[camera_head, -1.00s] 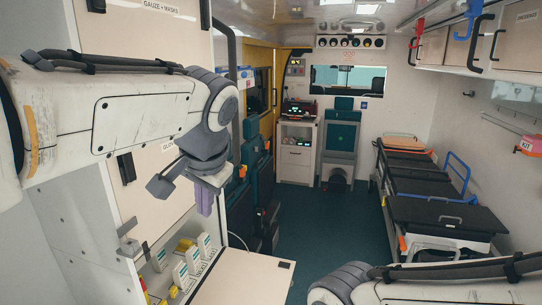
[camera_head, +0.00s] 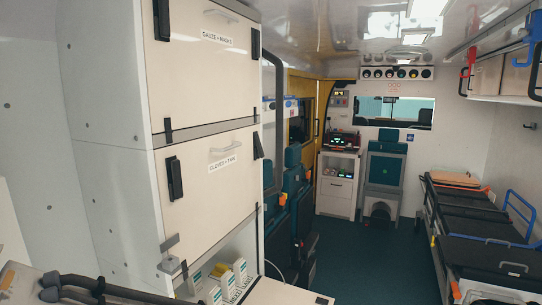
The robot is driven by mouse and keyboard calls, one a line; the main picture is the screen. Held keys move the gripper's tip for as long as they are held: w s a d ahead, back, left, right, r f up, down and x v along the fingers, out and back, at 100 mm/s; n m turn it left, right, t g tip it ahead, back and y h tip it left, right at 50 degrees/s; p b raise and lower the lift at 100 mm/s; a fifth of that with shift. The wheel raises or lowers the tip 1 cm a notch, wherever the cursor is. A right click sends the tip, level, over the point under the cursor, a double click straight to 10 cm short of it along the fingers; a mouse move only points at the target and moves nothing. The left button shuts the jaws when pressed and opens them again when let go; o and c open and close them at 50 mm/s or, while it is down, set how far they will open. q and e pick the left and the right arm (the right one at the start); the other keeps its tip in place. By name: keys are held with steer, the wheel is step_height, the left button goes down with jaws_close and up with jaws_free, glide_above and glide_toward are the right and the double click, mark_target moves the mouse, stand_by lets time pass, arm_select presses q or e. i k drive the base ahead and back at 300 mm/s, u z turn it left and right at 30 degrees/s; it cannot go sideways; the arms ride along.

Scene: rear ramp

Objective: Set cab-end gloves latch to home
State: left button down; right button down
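The gloves locker door, labelled "GLOVES + TAPE" (camera_head: 223,163), is the lower of two cream doors on the left cabinet and looks closed. Its cab-end latch (camera_head: 258,146) is a small black piece at the door's right edge, tilted off vertical. The latch at its left edge (camera_head: 174,178) is black and upright. A pale handle (camera_head: 225,146) sits near the door's top. Part of my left arm shows at the bottom left, but its gripper is out of view. My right gripper is also out of view.
The gauze locker door (camera_head: 205,70) above has upright black latches. Below the gloves door, an open bay holds white-and-green packs (camera_head: 240,272) beside a fold-down flap (camera_head: 285,293). A stretcher (camera_head: 470,215) stands at right. The aisle floor (camera_head: 370,255) is clear.

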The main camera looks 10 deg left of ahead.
mark_target(260, 150)
steer(key=z, duration=0.75)
steer(key=i, duration=1.15)
steer(key=u, duration=0.45)
